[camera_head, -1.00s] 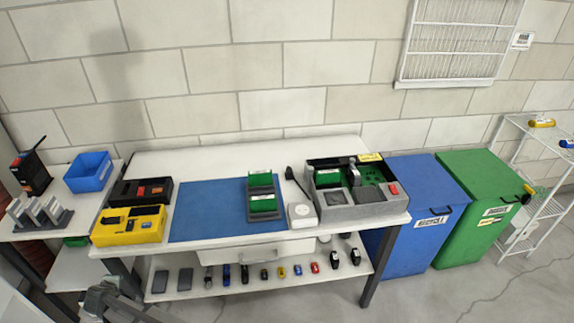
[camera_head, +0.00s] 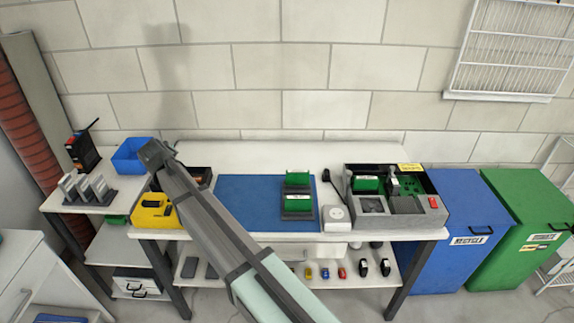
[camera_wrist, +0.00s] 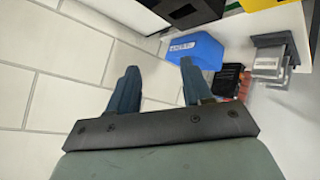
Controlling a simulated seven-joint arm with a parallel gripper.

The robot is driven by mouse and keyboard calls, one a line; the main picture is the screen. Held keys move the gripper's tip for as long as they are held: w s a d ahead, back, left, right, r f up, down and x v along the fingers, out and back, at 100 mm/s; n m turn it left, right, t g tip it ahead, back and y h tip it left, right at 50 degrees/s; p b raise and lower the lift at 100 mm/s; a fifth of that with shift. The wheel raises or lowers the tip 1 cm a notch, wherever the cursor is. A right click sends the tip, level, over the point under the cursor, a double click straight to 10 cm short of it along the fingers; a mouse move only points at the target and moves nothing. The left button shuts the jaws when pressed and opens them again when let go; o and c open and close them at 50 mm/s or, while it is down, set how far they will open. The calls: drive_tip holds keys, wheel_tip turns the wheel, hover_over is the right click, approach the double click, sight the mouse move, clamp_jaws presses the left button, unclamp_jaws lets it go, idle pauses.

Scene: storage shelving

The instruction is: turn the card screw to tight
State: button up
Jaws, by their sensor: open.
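An open grey case (camera_head: 395,222) sits at the right end of the workbench, with a green card (camera_head: 367,184) standing inside and green board showing behind it. More green cards (camera_head: 297,203) stand in a dark rack (camera_head: 297,215) on the blue mat. The card screw is too small to make out. My gripper (camera_head: 150,152) is raised over the left end of the bench, near the blue bin and far from the grey case. The wrist view shows my gripper (camera_wrist: 160,82) with its two fingers apart and nothing between them.
A blue bin (camera_head: 131,156) and a grey rack (camera_head: 90,189) stand on the left side table. The blue mat (camera_head: 258,206) has bare room. A white round-topped device (camera_head: 335,217) stands beside the grey case.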

drive_tip(key=w+d+m+g+h, duration=0.1)
drive_tip(key=w+d, duration=0.2)
drive_tip(key=d, duration=0.6)
drive_tip(key=w+d+g+h, duration=0.1)
drive_tip(key=w+d, duration=0.2)
drive_tip(key=d, duration=0.6)
drive_tip(key=g+y, duration=0.2)
drive_tip(key=g, duration=0.2)
approach(350, 172)
drive_tip(key=shift+m, duration=0.3)
drive_tip(key=x, duration=0.8)
drive_tip(key=shift+s+a, duration=0.1)
clamp_jaws()
